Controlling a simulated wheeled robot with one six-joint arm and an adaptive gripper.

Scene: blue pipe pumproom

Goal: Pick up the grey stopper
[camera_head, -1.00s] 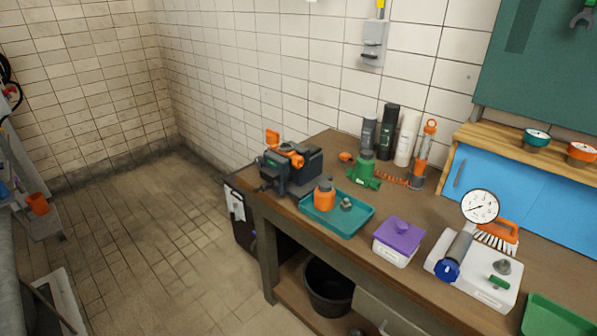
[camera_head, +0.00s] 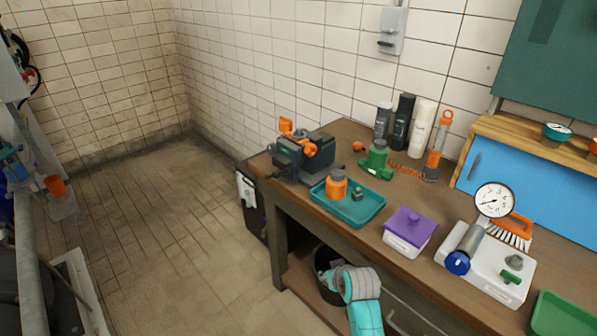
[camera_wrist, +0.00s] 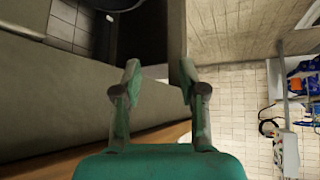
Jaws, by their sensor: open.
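Two small grey pieces could be the grey stopper, and I cannot tell for sure which it is. One is a grey cone-like piece (camera_head: 515,261) on the white box with the gauge at the right of the bench. My arm shows low in the head view, in front of the bench, apart from both pieces. Neither piece shows in the wrist view.
A purple-lidded box (camera_head: 409,232) stands between the tray and the white box (camera_head: 490,275). A black bucket (camera_head: 322,262) sits below the bench. The floor at left is clear.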

